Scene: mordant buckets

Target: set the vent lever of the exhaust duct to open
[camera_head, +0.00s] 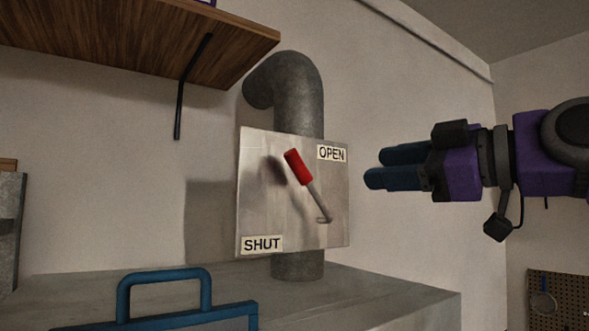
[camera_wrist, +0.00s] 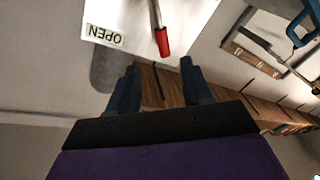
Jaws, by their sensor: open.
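The exhaust duct (camera_head: 298,92) is a grey bent pipe with a metal plate (camera_head: 270,213) on its front. The plate has an OPEN label (camera_head: 332,153) at upper right and a SHUT label (camera_head: 262,244) at lower left. The vent lever (camera_head: 298,167) has a red grip and a thin grey rod pivoting at the plate's lower right. It leans up and to the left, between the labels. My gripper (camera_head: 375,167) is open and empty, to the right of the plate and apart from the lever. In the wrist view, the red grip (camera_wrist: 162,42) shows just beyond my fingers (camera_wrist: 158,82).
A wooden shelf (camera_head: 135,40) with a black bracket (camera_head: 190,90) juts out at upper left. A grey bench top (camera_head: 390,290) lies below the plate, with a blue-handled thing (camera_head: 165,285) in front. A pegboard (camera_head: 558,298) is at lower right. The wall right of the plate is clear.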

